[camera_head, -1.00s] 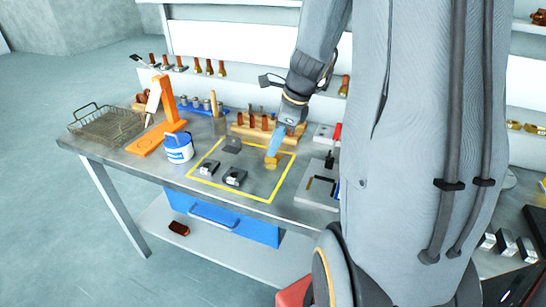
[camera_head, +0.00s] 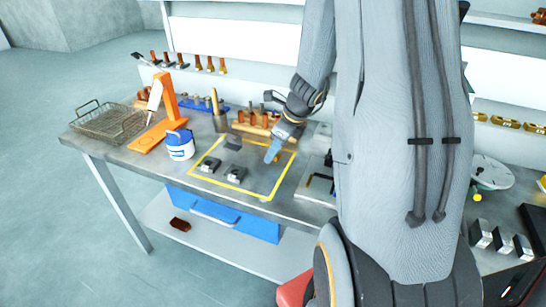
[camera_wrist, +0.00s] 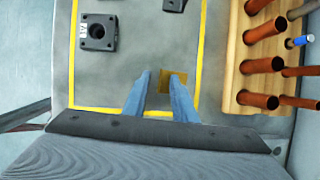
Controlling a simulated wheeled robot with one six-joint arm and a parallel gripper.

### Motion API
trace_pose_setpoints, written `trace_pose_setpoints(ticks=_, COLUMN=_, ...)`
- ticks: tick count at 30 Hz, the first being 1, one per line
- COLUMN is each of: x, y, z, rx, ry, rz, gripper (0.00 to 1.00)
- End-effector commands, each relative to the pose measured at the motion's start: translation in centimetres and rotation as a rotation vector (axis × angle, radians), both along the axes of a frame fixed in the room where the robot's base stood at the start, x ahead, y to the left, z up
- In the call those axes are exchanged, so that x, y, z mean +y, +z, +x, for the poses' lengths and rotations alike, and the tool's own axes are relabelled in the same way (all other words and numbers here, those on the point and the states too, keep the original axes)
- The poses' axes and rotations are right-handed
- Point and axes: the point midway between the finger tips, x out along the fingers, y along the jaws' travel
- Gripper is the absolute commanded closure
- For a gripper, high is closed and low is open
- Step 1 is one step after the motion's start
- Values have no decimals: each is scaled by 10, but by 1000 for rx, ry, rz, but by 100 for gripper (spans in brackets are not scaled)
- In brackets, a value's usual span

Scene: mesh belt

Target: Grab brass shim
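The brass shim is a small flat gold square (camera_wrist: 164,83) in the wrist view, lying on the grey surface inside the yellow outline. The right finger of my gripper (camera_wrist: 159,76) covers part of it, and part shows in the gap between the fingers. The two blue fingers stand apart, so my gripper is open. The shim is off-centre, towards the right finger. In the head view my gripper (camera_head: 271,158) points down at the right part of the outlined area, and I cannot make out the shim there. I cannot tell the exact fingertip height.
Two dark blocks (camera_head: 235,174) (camera_head: 209,165) and a flat grey plate (camera_head: 233,143) lie inside the yellow outline. A wooden rack of copper-coloured rods (camera_wrist: 232,75) stands close to the right in the wrist view. A blue-and-white tub (camera_head: 180,146), orange stand (camera_head: 146,144) and wire basket (camera_head: 107,126) stand left.

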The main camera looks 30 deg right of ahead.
Motion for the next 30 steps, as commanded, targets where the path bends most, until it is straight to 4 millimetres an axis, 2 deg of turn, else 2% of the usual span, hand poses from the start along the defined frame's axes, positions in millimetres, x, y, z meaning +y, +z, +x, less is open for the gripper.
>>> trace_pose_setpoints(ticks=6, x=0, y=-1, z=0, rx=0, ry=0, rz=0, gripper=75)
trace_pose_setpoints(ticks=11, x=0, y=-1, z=0, rx=0, ry=0, rz=0, gripper=100)
trace_pose_setpoints(ticks=23, x=0, y=3, z=0, rx=-2, ry=1, rz=-1, gripper=100)
trace_pose_setpoints(ticks=26, x=0, y=14, z=1, rx=-3, ry=2, rz=-1, gripper=100)
trace_pose_setpoints(ticks=30, x=-1, y=40, z=1, rx=-5, ry=2, rz=-3, gripper=100)
